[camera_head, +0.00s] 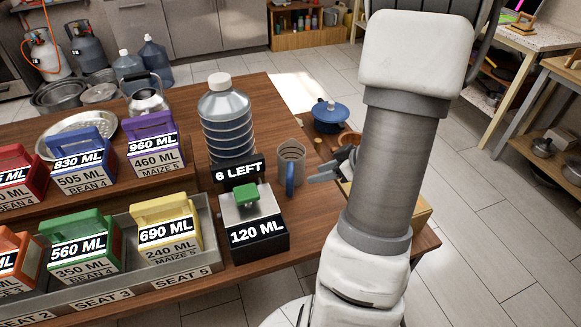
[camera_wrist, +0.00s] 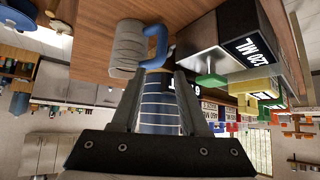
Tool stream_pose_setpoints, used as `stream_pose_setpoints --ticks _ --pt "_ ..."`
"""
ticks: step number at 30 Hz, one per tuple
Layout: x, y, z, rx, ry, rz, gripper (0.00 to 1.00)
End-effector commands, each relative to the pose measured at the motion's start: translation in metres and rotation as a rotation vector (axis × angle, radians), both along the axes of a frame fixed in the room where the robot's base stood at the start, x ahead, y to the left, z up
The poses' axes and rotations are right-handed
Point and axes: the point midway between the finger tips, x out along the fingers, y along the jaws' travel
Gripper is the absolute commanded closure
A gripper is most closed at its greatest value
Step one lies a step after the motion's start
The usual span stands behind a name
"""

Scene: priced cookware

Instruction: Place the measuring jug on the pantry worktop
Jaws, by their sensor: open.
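A grey ribbed jug with a blue handle (camera_head: 291,160), likely the measuring jug, stands upright on the brown wooden table (camera_head: 262,90), right of a large water bottle. It also shows in the wrist view (camera_wrist: 128,50), where the picture is upside down. My gripper (camera_head: 318,175) is open and empty just right of the jug, at about its handle's height. In the wrist view its fingers (camera_wrist: 160,85) point toward the bottle, with the jug beside them, not between them. I cannot tell which surface is the pantry worktop; a light-topped bench (camera_head: 535,38) stands at the upper right.
The ribbed water bottle (camera_head: 227,125) stands close left of the jug. A box with a green knob marked 120 ML (camera_head: 254,238) is in front. Coloured labelled boxes (camera_head: 165,230) fill the left. A blue pot (camera_head: 331,115) is beyond the table edge. Tiled floor (camera_head: 480,220) is open at right.

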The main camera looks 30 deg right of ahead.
Motion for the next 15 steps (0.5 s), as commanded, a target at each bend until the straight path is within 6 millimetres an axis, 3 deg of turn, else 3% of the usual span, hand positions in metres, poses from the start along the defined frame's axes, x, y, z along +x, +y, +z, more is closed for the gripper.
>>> stream_pose_setpoints --ticks 1,9,15 --pt "0.007 0.004 -0.013 0.002 0.003 0.004 0.56" --pt "0.047 0.018 -0.056 0.002 0.002 0.005 0.56" --pt "0.067 0.024 -0.075 0.001 0.0 0.003 0.56"
